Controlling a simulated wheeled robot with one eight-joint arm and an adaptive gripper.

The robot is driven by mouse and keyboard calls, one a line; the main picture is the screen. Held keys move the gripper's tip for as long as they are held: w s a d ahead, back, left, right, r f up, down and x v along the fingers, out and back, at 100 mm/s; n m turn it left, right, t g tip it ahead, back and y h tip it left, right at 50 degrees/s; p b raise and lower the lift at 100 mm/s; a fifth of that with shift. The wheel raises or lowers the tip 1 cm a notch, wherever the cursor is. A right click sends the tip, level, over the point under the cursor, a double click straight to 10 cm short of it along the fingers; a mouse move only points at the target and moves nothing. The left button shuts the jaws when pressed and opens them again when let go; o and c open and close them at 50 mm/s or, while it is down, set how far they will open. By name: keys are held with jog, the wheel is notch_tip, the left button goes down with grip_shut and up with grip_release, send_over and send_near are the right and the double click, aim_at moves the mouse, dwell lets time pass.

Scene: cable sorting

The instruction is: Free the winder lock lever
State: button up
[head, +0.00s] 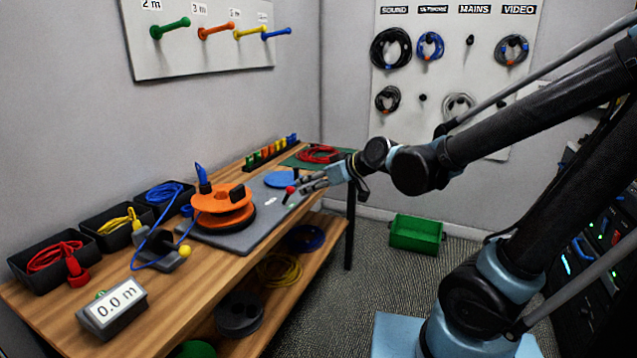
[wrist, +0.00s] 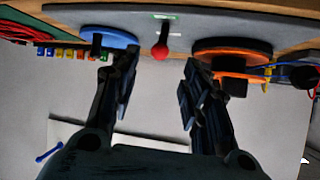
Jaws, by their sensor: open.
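The lock lever is a short dark stick with a red ball knob (head: 290,190), standing at the right part of the winder's grey base plate (head: 252,236). In the wrist view the red knob (wrist: 160,51) shows in the gap between my finger tips, beyond them. My gripper (head: 307,183) is open and empty, just right of the knob in the head view; it also shows in the wrist view (wrist: 157,72). I cannot tell whether a finger touches the knob. The orange winder drum (head: 222,200) stands left of the lever, and a blue disc (head: 283,179) lies behind it.
A wooden bench (head: 150,322) carries several black bins of cable, a blue cable through a grey device with a yellow knob (head: 185,251), and a 0.0 m display (head: 112,307). Red cable (head: 319,154) lies on a green mat. A green crate (head: 417,234) stands on the floor.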

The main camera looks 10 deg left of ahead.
jog(key=shift+v, duration=1)
